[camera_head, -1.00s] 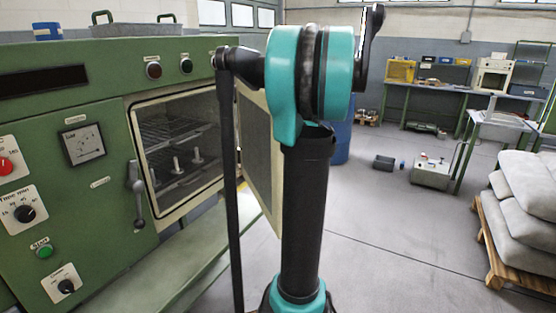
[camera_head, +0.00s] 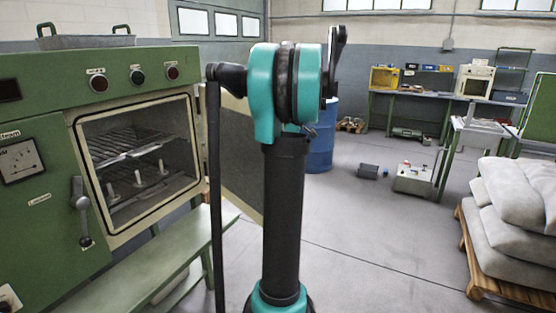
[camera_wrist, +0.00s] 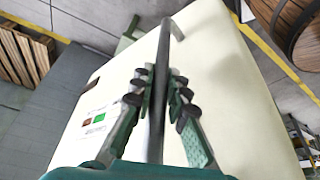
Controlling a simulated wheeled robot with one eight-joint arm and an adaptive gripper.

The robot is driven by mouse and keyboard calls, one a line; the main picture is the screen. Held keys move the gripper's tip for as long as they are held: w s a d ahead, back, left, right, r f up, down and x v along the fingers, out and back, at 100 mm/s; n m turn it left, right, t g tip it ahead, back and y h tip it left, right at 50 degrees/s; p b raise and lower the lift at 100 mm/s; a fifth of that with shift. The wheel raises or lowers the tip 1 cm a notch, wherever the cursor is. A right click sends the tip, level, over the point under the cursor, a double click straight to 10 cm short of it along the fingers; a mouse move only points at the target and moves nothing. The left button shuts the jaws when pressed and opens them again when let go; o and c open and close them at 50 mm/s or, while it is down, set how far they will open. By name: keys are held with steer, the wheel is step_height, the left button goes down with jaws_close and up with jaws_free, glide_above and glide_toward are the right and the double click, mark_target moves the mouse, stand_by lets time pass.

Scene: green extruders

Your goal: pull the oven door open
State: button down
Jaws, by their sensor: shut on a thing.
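The green oven (camera_head: 40,230) stands at the left of the head view. Its cream-framed opening (camera_head: 140,160) shows wire racks inside. The oven door (camera_head: 238,165) is swung well open to the right of the opening, partly hidden behind my arm. In the wrist view the door's cream outer face (camera_wrist: 222,90) fills the middle. A dark bar handle (camera_wrist: 157,95) runs lengthwise across it. My gripper (camera_wrist: 160,88) is shut on this handle, one finger on each side. In the head view my gripper is hidden behind my arm.
A green bench or ledge (camera_head: 150,270) runs below the oven opening. A blue barrel (camera_head: 321,140) stands beyond my arm. Sacks on a pallet (camera_head: 510,225) are at the right. A grey device (camera_head: 414,180) sits on the floor. The floor between is mostly clear.

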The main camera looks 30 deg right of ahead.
steer(key=c, duration=1.5)
jaws_free()
steer(key=shift+r, duration=0.1)
steer(key=v, duration=1.1)
steer(key=shift+s+d+r, duration=0.1)
steer(key=shift+d+r, duration=0.05)
steer(key=shift+r, duration=0.2)
